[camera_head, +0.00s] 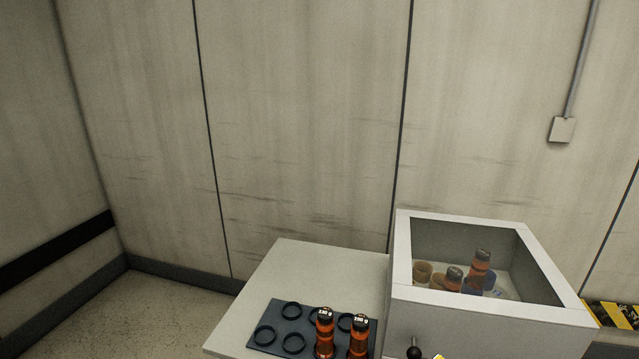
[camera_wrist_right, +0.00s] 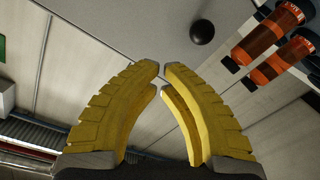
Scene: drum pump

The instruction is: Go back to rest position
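My right gripper (camera_wrist_right: 160,70) fills the middle of the right wrist view. Its two yellow curved fingers come together at the tips with only a sliver between them, and nothing is held. In the head view only a small yellow tip of it (camera_head: 438,356) shows at the bottom edge, next to a black ball knob (camera_head: 414,352). The knob also shows beyond the fingertips in the right wrist view (camera_wrist_right: 202,29). My left gripper is in neither view.
Two orange bottles with dark caps (camera_head: 324,340) (camera_head: 358,342) stand on a dark ringed mat (camera_head: 268,338) on a pale table (camera_head: 330,262). An open-topped white box (camera_head: 480,325) at right holds orange bottles (camera_head: 479,272) and tan cups (camera_head: 422,272). The space above is clear.

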